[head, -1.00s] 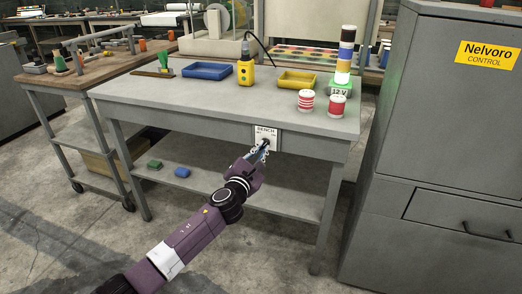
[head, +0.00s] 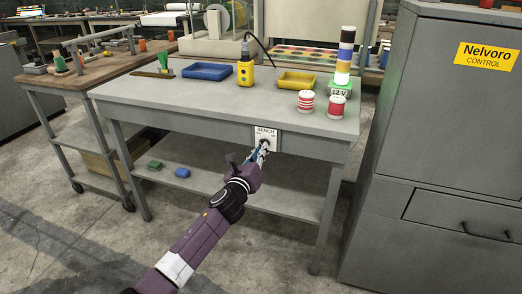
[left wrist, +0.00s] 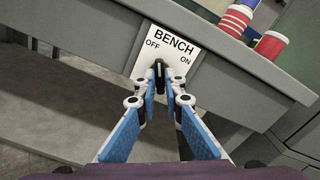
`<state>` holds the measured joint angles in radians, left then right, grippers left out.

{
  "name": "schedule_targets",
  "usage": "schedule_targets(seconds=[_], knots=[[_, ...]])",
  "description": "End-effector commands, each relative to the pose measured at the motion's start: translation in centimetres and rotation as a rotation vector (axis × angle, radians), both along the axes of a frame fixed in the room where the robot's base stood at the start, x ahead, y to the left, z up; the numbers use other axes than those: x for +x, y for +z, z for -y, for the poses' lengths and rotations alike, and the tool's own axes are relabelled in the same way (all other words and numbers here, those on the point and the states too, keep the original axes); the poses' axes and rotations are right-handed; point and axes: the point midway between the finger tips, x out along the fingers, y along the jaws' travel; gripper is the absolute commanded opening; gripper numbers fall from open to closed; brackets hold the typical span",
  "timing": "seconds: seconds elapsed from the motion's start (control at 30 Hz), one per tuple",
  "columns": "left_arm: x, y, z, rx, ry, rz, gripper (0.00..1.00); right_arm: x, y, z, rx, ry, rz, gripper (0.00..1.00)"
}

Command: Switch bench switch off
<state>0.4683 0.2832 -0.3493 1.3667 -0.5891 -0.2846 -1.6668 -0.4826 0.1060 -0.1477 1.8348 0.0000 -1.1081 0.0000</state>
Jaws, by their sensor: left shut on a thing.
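The bench switch is a white plate (head: 267,133) marked BENCH on the front apron of the grey workbench. In the left wrist view the plate (left wrist: 178,40) shows OFF at its left and ON at its right, with a dark knob (left wrist: 160,76) below the words. My left gripper (head: 262,150) is at the plate in the head view. In the left wrist view its fingertips (left wrist: 160,72) are closed on the knob from both sides and hide part of it. The knob seems to stand roughly upright in that view. My right gripper is not in view.
The grey workbench (head: 215,98) carries a blue tray (head: 206,71), a yellow tray (head: 297,81), a yellow control box (head: 246,73) and red-and-white spools (head: 306,101). A grey cabinet (head: 435,125) stands at the right. A wooden cart (head: 95,71) stands at the left.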

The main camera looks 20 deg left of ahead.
Motion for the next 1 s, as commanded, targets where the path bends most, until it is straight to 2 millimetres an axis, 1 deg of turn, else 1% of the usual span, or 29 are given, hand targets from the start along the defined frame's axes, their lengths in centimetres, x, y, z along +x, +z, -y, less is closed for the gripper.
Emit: schedule_targets(seconds=[0.1, 0.13, 0.27, 0.57, 0.87, 1.0], knots=[[0.0, 0.0, 0.0, -0.222, 0.001, -0.009, 0.0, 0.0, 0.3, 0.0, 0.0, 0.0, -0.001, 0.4], [0.0, -0.1, 0.0, -0.205, 0.0, -0.008, 0.12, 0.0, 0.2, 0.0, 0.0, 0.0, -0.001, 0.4], [0.0, -0.1, 0.0, -0.196, 0.0, -0.008, 0.26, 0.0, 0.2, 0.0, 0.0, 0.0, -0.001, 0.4], [0.0, 0.0, 0.0, -0.192, 0.0, -0.007, 0.26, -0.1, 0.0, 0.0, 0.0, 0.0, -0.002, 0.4], [0.0, 0.0, 0.0, -0.191, 0.0, -0.007, 0.26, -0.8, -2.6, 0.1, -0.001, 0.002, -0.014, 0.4], [-0.9, 0.1, 0.0, -0.192, 0.0, -0.008, 0.26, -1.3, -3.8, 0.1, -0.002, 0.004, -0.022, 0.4]])
